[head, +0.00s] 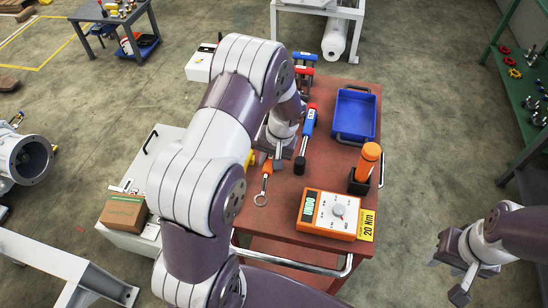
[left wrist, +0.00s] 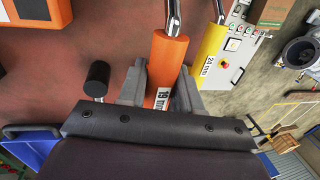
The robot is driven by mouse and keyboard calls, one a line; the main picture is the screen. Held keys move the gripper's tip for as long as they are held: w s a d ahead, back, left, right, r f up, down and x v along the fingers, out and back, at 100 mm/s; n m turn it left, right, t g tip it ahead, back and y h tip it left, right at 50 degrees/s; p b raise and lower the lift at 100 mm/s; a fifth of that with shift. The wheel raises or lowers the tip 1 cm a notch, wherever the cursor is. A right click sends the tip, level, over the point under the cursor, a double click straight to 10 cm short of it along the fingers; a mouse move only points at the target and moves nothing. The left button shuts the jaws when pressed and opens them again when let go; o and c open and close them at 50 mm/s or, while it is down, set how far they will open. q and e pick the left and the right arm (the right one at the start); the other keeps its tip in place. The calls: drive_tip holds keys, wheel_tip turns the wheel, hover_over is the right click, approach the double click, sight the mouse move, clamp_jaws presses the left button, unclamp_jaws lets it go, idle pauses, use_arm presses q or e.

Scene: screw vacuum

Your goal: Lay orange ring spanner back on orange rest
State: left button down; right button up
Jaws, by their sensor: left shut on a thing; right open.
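The orange ring spanner (head: 264,185) shows its handle and ring end over the red-brown table top, left of the middle. My left gripper (head: 273,163) is at its handle end. In the left wrist view the orange handle (left wrist: 168,60), marked 19 mm, sits between the two fingers of my left gripper (left wrist: 160,92), which is shut on it. I cannot tell whether the spanner touches the table. The orange rest cannot be made out in either view. My right gripper (head: 462,278) is open and empty at the lower right, away from the table.
A yellow spanner (left wrist: 212,45), marked 24 mm, lies beside the orange one. A blue-handled tool (head: 308,125) lies to its right. An orange dial box (head: 322,226), an orange-handled tool (head: 368,158) in a black holder and a blue tray (head: 355,112) occupy the table's right side.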

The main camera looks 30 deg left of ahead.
use_arm(q)
drive_tip(key=shift+s+a+r, duration=0.2)
drive_tip(key=shift+s+a, duration=0.15)
drive_tip(key=shift+s, duration=0.2)
drive_tip(key=shift+w+d+f+b, duration=0.2)
drive_tip(key=shift+w+f+b, duration=0.1)
drive_tip(key=shift+f, duration=0.15)
drive_tip(key=b+x, duration=0.2)
drive_tip(key=x, duration=0.1)
drive_tip(key=shift+s+d+f, duration=0.1)
drive_tip(key=shift+d, duration=0.1)
drive_tip(key=shift+f+b, duration=0.75)
use_arm(e)
drive_tip(key=f, duration=0.3)
drive_tip(key=shift+s+a+f, duration=0.25)
drive_tip(key=shift+s+f, duration=0.1)
drive_tip(key=shift+s, duration=0.05)
use_arm(q)
drive_tip(key=shift+r, duration=0.1)
drive_tip(key=shift+f+b, duration=0.4)
drive_tip(key=shift+f, duration=0.2)
use_arm(e)
drive_tip(key=shift+f, duration=0.45)
